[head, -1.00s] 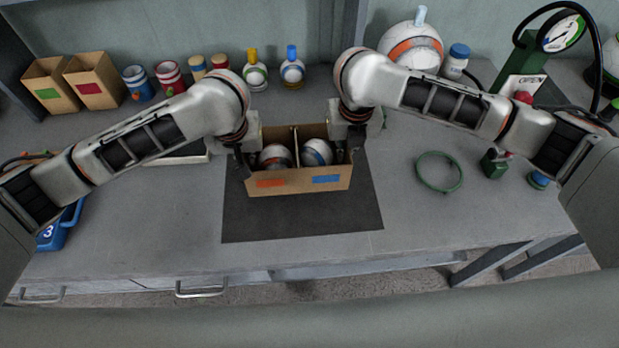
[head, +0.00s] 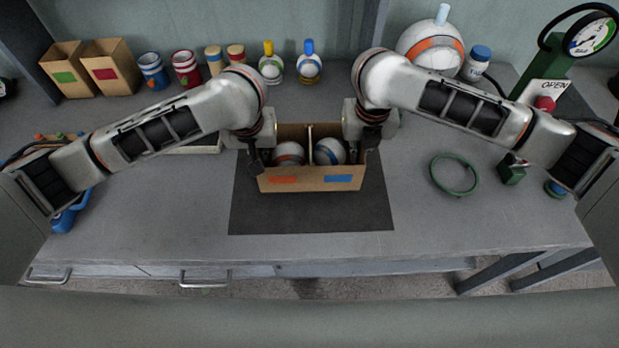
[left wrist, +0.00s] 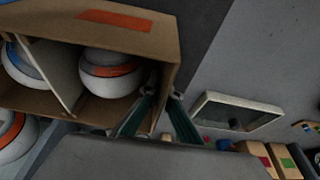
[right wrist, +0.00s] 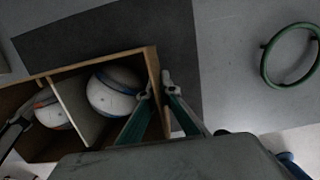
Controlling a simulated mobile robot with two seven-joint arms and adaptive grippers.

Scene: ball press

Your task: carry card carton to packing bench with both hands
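The card carton (head: 312,184) is an open brown box with an orange and a blue label on its front. It is over the dark mat (head: 310,215); I cannot tell whether it touches it. A divider separates two striped balls, one orange-banded (head: 289,153) and one blue-banded (head: 329,151). My left gripper (head: 256,163) is at the carton's left wall; the left wrist view shows its fingers (left wrist: 162,97) on either side of that wall. My right gripper (head: 371,147) is at the right wall; its fingers (right wrist: 157,92) straddle it too. No separate packing bench can be made out.
A large white ball (head: 430,47) and a gauge press (head: 555,65) stand at the back right. A green ring (head: 454,174) lies right of the mat. The front of the worktop is clear.

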